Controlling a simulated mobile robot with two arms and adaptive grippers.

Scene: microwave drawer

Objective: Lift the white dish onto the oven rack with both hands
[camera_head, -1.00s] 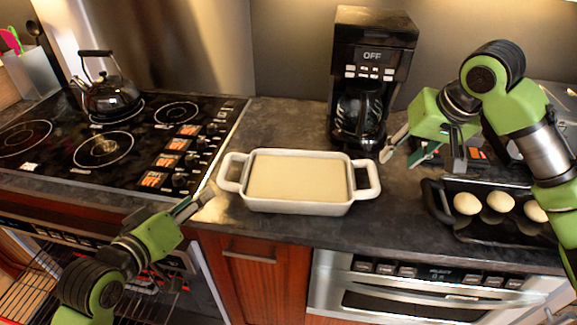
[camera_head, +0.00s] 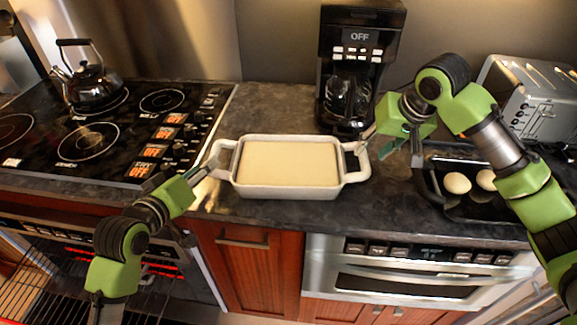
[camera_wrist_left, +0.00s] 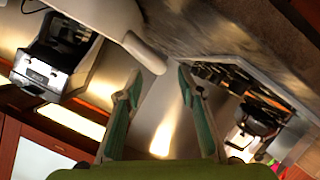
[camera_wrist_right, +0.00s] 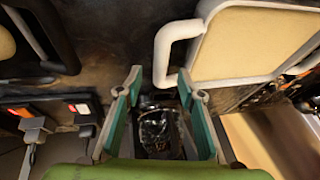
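The white dish (camera_head: 285,191), with a pale cream filling, sits level on the dark counter. My left gripper (camera_head: 208,167) is at its left handle. In the left wrist view, the fingers (camera_wrist_left: 160,82) are apart, with the handle (camera_wrist_left: 146,53) just beyond and between the tips. My right gripper (camera_head: 390,143) is beside the right handle (camera_head: 357,160). In the right wrist view, its fingers (camera_wrist_right: 160,75) are open and the handle (camera_wrist_right: 163,55) reaches between their tips. Neither gripper has closed on a handle. The oven rack (camera_head: 40,285) shows at the lower left, below the cooktop.
A black coffee maker (camera_head: 358,60) stands behind the dish's right end. A black tray (camera_head: 440,160) with pale round buns and a toaster (camera_head: 540,100) are at right. The cooktop (camera_head: 100,130) with a kettle (camera_head: 92,85) lies left. A drawer-like steel appliance (camera_head: 400,280) is below the counter.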

